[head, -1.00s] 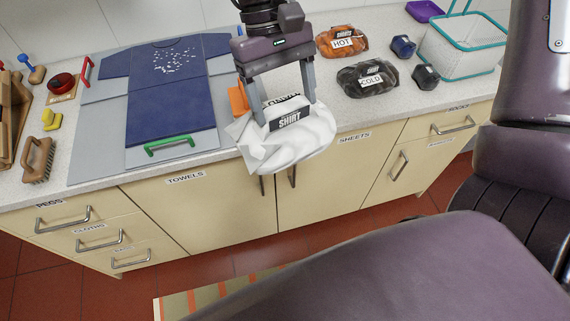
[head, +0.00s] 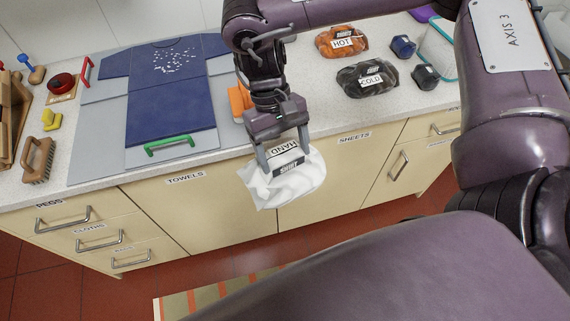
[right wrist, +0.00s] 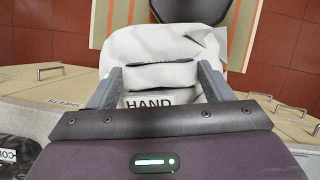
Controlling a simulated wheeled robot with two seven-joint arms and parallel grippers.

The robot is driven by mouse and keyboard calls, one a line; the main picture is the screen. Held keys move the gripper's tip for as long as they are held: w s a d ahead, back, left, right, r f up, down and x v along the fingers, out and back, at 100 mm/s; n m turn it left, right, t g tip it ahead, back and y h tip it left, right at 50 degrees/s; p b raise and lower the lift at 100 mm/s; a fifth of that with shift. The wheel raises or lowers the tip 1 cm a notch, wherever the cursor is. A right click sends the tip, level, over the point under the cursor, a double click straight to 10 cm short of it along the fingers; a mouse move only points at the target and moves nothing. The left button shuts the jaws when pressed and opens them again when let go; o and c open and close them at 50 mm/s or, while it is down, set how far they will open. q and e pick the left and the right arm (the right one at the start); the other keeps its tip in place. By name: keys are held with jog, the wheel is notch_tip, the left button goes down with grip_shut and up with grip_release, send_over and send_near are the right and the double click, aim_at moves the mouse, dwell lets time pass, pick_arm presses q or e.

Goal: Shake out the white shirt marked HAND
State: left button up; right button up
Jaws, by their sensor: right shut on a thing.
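The white shirt (head: 284,188) is a crumpled bundle with a label reading HAND and SHIRT. My right gripper (head: 285,160) is shut on it and holds it in front of the counter's front edge, with the cupboard doors behind it. In the right wrist view the shirt (right wrist: 160,48) hangs between and beyond the two fingers of the gripper (right wrist: 158,88), with the HAND label close to the palm. The floor shows past it. My left gripper is not in view.
On the counter (head: 330,120) lie a blue shirt on a folding board (head: 170,105) with a green handle, a brush (head: 38,160), and dark and orange bundles marked COLD (head: 367,80) and HOT (head: 342,42). A white basket (head: 437,50) stands at right. Drawer handles (head: 398,165) stick out below.

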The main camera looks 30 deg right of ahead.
dwell(0.3)
notch_tip(320, 180, up, 20)
notch_tip(320, 180, down, 20)
jog(key=shift+a+r, duration=0.1)
jog(key=shift+w+r, duration=0.1)
notch_tip(320, 180, up, 20)
notch_tip(320, 180, down, 20)
jog(key=shift+f, duration=0.2)
